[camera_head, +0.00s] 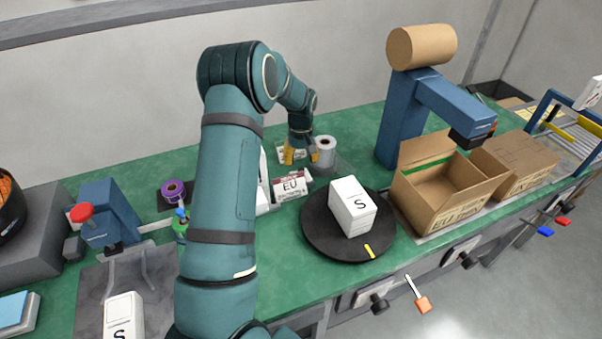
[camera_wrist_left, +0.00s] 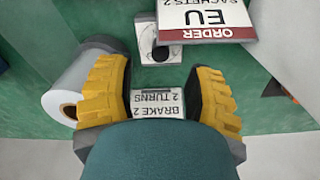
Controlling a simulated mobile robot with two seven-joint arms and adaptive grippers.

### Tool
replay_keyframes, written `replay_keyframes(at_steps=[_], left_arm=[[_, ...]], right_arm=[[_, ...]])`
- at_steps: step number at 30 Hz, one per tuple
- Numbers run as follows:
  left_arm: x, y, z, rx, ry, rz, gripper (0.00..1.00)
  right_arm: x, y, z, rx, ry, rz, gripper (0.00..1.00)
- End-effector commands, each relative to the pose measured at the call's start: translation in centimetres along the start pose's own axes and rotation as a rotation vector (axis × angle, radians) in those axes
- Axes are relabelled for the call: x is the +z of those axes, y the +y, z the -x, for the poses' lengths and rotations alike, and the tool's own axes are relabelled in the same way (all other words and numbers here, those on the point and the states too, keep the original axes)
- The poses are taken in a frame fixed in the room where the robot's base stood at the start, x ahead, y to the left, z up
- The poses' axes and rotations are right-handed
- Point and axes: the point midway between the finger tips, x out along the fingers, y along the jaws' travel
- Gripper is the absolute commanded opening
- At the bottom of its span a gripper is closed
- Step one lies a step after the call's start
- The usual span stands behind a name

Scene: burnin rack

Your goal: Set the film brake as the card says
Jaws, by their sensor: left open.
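My left gripper (camera_head: 300,153) is open at the back of the green bench, with its yellow fingers pointing down. In the left wrist view, a small white card (camera_wrist_left: 157,103) shows between the fingers (camera_wrist_left: 165,95); it reads upside down "BRAKE 2" and "2 TURNS". No grip on it shows. A white roll (camera_head: 325,150) stands right of the gripper; it also shows in the left wrist view (camera_wrist_left: 66,103). A white plate with a dark round part (camera_wrist_left: 160,48) lies beyond the fingertips. I cannot tell which part is the film brake. My right gripper is not in view.
An "EU" order card (camera_head: 291,186) stands near the gripper. Knobs, one orange (camera_head: 423,304), line the front edge.

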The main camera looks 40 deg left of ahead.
Motion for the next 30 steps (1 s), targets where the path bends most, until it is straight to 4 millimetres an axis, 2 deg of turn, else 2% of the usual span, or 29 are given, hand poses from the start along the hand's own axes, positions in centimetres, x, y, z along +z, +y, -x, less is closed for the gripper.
replay_keyframes(at_steps=[1, 3, 9, 15, 23, 27, 30], left_arm=[[0.0, -0.1, -1.3, -0.002, -0.003, 0.001, 0.52], [0.0, -0.1, -2.5, -0.002, -0.003, 0.001, 0.52], [0.0, -0.1, -4.9, -0.001, -0.001, 0.0, 0.52], [0.0, -0.1, -5.7, -0.001, 0.0, -0.001, 0.52], [0.0, 0.0, -5.7, 0.0, 0.0, -0.001, 0.52], [0.0, 0.0, -5.7, 0.0, 0.0, -0.001, 0.02], [0.0, 0.0, -5.7, 0.0, 0.0, -0.001, 0.0]], right_arm=[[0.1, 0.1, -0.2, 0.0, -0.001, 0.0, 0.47], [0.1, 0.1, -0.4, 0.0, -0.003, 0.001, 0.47], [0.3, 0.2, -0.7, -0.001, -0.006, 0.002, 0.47], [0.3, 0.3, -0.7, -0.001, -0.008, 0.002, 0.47], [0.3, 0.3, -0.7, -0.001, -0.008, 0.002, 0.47], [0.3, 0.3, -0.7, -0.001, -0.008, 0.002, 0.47], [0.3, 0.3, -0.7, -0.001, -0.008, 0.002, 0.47]])
